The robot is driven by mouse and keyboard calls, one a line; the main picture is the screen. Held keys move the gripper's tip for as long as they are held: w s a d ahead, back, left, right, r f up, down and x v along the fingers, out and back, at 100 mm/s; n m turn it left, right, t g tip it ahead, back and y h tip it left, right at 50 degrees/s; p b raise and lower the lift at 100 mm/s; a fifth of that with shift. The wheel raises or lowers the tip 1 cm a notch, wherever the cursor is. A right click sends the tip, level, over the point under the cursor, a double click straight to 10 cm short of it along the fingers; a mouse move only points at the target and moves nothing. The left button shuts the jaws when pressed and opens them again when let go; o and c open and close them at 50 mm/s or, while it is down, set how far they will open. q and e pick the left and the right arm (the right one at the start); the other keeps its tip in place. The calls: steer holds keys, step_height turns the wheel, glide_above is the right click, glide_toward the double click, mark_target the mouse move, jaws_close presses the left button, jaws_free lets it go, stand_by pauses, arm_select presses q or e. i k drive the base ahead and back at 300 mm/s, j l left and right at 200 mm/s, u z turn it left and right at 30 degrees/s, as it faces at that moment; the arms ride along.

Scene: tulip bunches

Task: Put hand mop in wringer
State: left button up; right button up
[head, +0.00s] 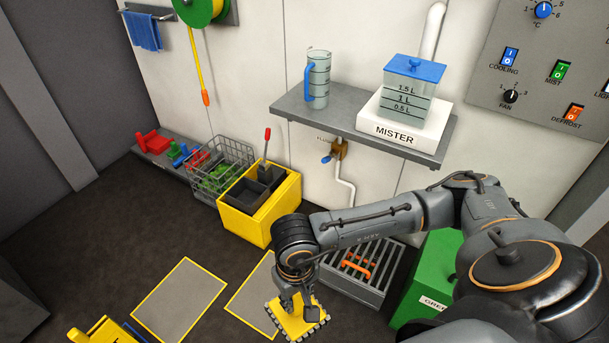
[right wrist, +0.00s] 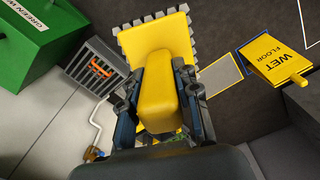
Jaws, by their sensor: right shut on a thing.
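The hand mop is a yellow plate with a grey fringe and a thick yellow handle. My right gripper (head: 297,297) is shut on the handle of the hand mop (head: 303,322). In the right wrist view the hand mop (right wrist: 160,42) shows beyond the fingers, which sit on both sides of its handle. The mop is low over the dark floor; I cannot tell whether it touches. The dark grey wringer (head: 247,196), with a red-gripped lever, sits in a yellow bucket (head: 276,214) by the wall, behind and left of the mop. My left gripper is not in view.
A floor drain grate (head: 358,283) with an orange handle and a green bin (head: 420,272) lie right of the mop. A wire basket (head: 222,166) stands left of the bucket. A shelf (head: 364,126) hangs above. Yellow-bordered floor mats (head: 180,298) lie in front.

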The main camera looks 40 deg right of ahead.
mark_target(249, 203)
steer(key=i+j+z, duration=0.1)
steer(key=i+z, duration=0.25)
steer(key=i, duration=0.25)
steer(key=i+j+z, duration=0.35)
steer(key=i, duration=0.2)
steer(key=i+j+z, duration=0.35)
steer(key=i, duration=0.2)
